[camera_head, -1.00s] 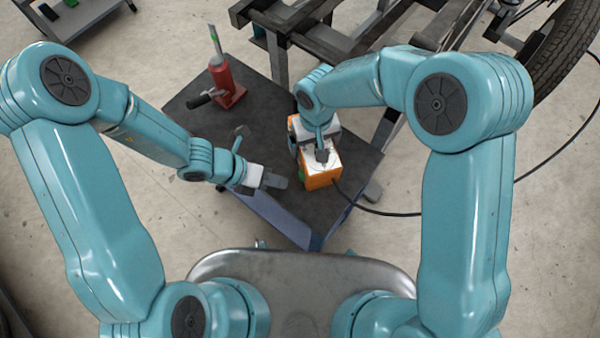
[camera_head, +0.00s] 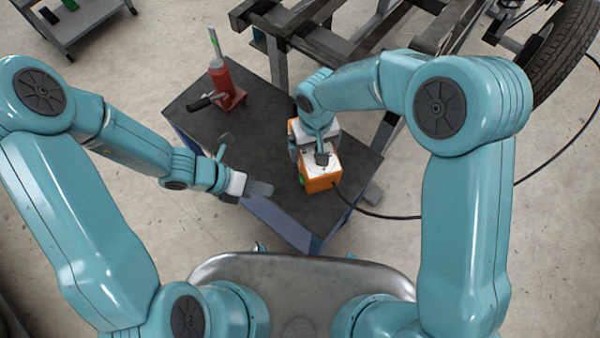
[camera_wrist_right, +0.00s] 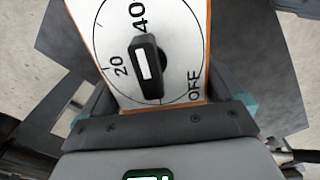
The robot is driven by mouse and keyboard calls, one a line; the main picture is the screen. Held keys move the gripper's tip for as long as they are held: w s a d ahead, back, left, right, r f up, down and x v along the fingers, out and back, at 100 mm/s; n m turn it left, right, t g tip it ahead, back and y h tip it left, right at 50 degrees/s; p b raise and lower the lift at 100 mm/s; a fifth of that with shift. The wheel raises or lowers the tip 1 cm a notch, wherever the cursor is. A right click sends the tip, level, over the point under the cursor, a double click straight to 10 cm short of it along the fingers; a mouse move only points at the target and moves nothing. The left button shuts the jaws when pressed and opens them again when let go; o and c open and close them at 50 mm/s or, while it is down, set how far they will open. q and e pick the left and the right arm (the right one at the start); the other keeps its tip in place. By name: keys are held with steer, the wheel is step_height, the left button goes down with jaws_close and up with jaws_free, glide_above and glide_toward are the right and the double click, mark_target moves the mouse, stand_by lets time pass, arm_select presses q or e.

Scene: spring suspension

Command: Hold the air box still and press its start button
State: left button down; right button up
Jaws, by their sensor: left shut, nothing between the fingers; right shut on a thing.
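The air box (camera_head: 322,180) is an orange box with a white top on the dark cart top. In the right wrist view its white face (camera_wrist_right: 185,55) carries a black knob (camera_wrist_right: 149,62) and a dial marked 20, 40 and OFF. My right gripper (camera_head: 308,150) is shut on the box, with a finger along each side. It shows in the right wrist view (camera_wrist_right: 160,112). A green patch, perhaps the start button (camera_head: 301,179), shows on the box's left side. My left gripper (camera_head: 260,188) is shut and empty, left of the box and apart from it.
A red bottle jack (camera_head: 222,84) with a black handle stands at the cart's back left. A black hose (camera_head: 385,215) runs right from the box. A dark metal frame (camera_head: 330,40) and tyre (camera_head: 560,60) lie behind.

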steer(key=o, duration=0.9)
steer(key=shift+r, duration=0.1)
